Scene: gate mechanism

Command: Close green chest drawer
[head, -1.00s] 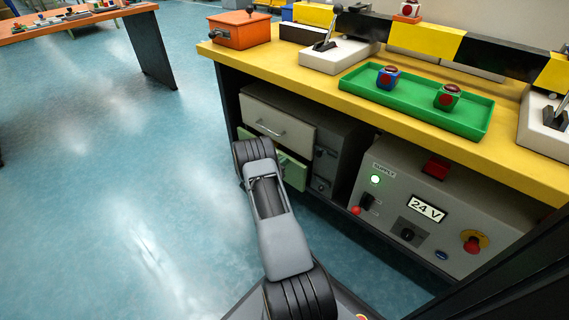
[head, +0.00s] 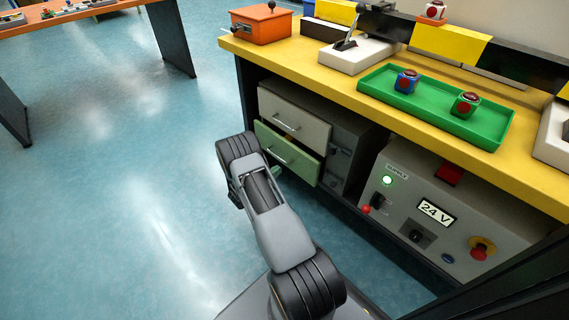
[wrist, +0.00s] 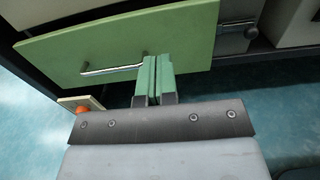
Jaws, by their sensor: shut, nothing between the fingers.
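The green drawer (head: 285,153) is the lower drawer under the yellow bench, and its front stands out a little from the white drawer (head: 292,118) above it. It has a metal bar handle. In the wrist view the green drawer front (wrist: 110,42) fills the upper left and its handle (wrist: 112,69) is left of my fingers. My gripper (wrist: 153,62) is shut and empty, its green fingertips in front of the lower part of the drawer front, right by the handle's right end. I cannot tell whether they touch it.
A grey 24 V supply box (head: 430,215) stands right of the drawers. The yellow bench top (head: 345,88) overhangs them and carries a green tray (head: 440,118). A small orange object (wrist: 83,109) shows at lower left in the wrist view. The floor to the left is open.

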